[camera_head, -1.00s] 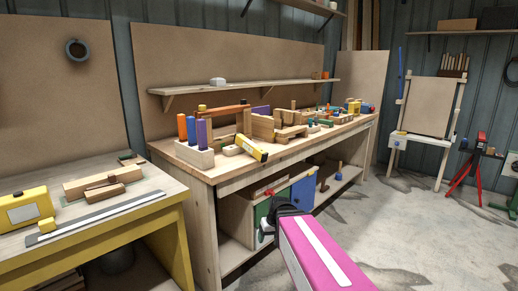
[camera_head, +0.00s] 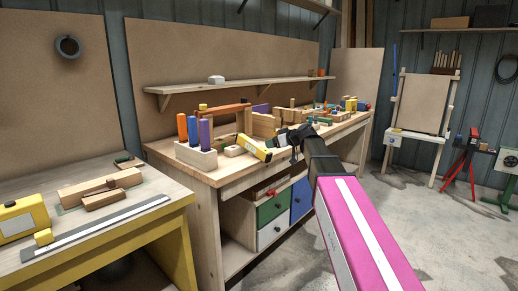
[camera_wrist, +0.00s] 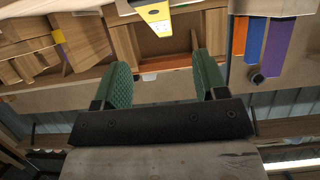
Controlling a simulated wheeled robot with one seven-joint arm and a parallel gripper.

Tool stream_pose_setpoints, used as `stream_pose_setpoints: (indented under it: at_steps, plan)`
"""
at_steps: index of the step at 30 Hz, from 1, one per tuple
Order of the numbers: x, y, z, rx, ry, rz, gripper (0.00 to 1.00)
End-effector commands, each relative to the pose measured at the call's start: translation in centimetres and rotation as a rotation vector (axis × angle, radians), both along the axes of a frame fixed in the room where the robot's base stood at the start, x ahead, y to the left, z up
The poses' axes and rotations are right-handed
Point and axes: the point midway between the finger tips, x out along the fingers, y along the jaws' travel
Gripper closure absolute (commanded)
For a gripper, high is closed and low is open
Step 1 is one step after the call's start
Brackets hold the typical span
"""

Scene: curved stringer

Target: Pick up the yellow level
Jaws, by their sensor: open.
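The yellow level (camera_head: 255,149) lies tilted across the front edge area of the wooden workbench (camera_head: 222,176), beside the block holding coloured handles. In the wrist view the yellow level (camera_wrist: 155,12) shows at the top edge, partly cut off, beyond the fingertips and roughly in line with the gap between them. My gripper (camera_head: 278,139) is just to the right of the level in the head view, apart from it as far as I can tell. In the wrist view my gripper (camera_wrist: 163,68) has its two green fingers spread with nothing between them.
A holder (camera_head: 197,155) with orange, blue and purple handles stands left of the level. Wooden blocks and clamps (camera_head: 264,124) crowd the bench behind it. A yellow table (camera_head: 150,222) with tools is at the left. Open floor lies at the right.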

Motion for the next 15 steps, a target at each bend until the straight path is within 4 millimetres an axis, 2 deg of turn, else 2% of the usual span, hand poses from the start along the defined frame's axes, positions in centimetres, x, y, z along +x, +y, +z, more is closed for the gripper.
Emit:
stream_pose_setpoints:
  at_steps: [10,15]
  plan:
    - [2.6,3.1,-1.5,0.001,0.0,0.001,0.34]
    - [3.3,4.1,-2.2,0.0,0.0,0.001,0.34]
